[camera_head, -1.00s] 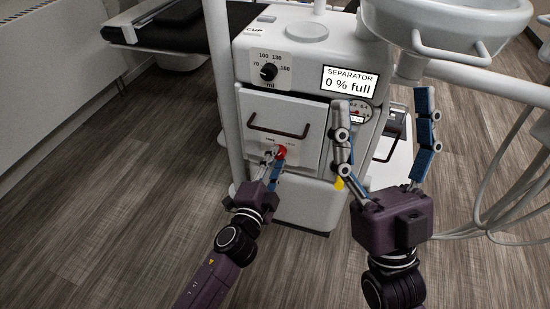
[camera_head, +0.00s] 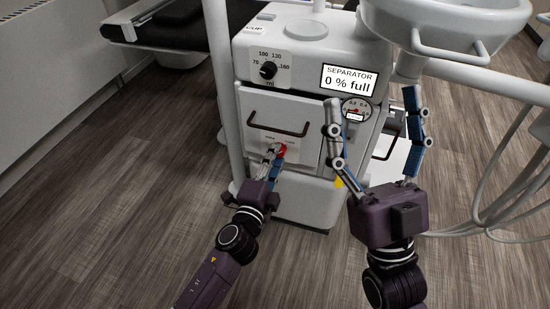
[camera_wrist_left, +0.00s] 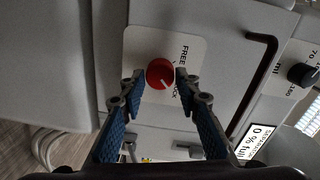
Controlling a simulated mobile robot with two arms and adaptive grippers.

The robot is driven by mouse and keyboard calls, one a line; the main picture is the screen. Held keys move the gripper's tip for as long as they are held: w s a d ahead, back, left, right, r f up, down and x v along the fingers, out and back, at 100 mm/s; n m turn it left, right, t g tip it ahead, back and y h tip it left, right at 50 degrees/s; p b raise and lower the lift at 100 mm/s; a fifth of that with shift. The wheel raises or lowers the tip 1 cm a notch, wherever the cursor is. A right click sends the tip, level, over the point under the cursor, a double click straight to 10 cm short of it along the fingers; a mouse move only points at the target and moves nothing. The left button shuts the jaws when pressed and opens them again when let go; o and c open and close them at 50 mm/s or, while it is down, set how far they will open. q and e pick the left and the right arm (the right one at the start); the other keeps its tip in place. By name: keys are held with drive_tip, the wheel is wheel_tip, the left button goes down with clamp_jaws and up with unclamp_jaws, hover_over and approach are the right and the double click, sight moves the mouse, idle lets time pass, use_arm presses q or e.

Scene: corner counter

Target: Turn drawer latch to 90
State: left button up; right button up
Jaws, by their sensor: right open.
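The drawer latch is a round red knob (camera_head: 281,150) on the front of a white drawer (camera_head: 310,138), below its dark handle. In the left wrist view the knob (camera_wrist_left: 160,73) sits on a pale plate lettered FREE and LOCK, its white mark pointing down and right. My left gripper (camera_head: 272,150) is at the knob; in its wrist view the fingertips (camera_wrist_left: 160,76) stand apart on either side of it, very close. Whether they press on it is unclear. My right gripper (camera_head: 370,112) is open and empty, to the right of the drawer front.
The white unit carries a black dial (camera_head: 268,70), a SEPARATOR screen (camera_head: 349,81) reading 0 % full, and a gauge (camera_head: 356,109). A pale post (camera_head: 222,90) stands left of the drawer. A white basin (camera_head: 450,20) overhangs at upper right. Hoses hang at far right.

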use_arm(q)
drive_tip(key=shift+o, duration=1.4)
drive_tip(key=shift+s, duration=0.1)
drive_tip(key=v, duration=1.1)
drive_tip(key=shift+s+a, duration=0.15)
drive_tip(key=shift+s, duration=0.2)
drive_tip(key=shift+r, duration=0.1)
